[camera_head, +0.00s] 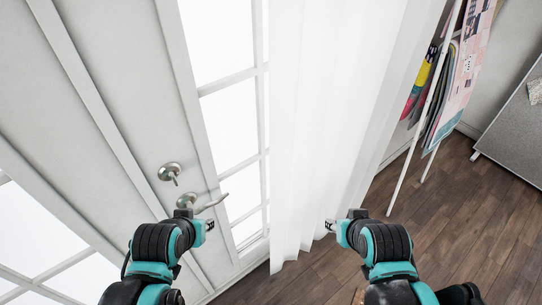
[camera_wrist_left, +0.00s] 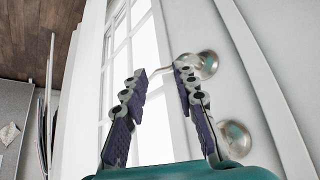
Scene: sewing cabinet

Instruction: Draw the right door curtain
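The white, pleated door curtain (camera_head: 325,110) hangs in the middle of the head view, beside the glazed white door and covering part of the panes. In the left wrist view it appears to be the pale band (camera_wrist_left: 78,110) left of the panes. My left gripper (camera_head: 209,225) is left of the curtain, apart from it, near the door lever. The left wrist view shows its fingers (camera_wrist_left: 162,70) open with no curtain between them. My right gripper (camera_head: 329,225) is at the curtain's lower right edge. Whether it touches the cloth or is shut is unclear.
The white door (camera_head: 115,110) has a metal lever (camera_head: 210,204) close to my left gripper and a round lock (camera_head: 170,172) above it. Hanging fabrics (camera_head: 465,65) and a grey board (camera_head: 515,135) stand at right. Wooden floor (camera_head: 455,210) is open there.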

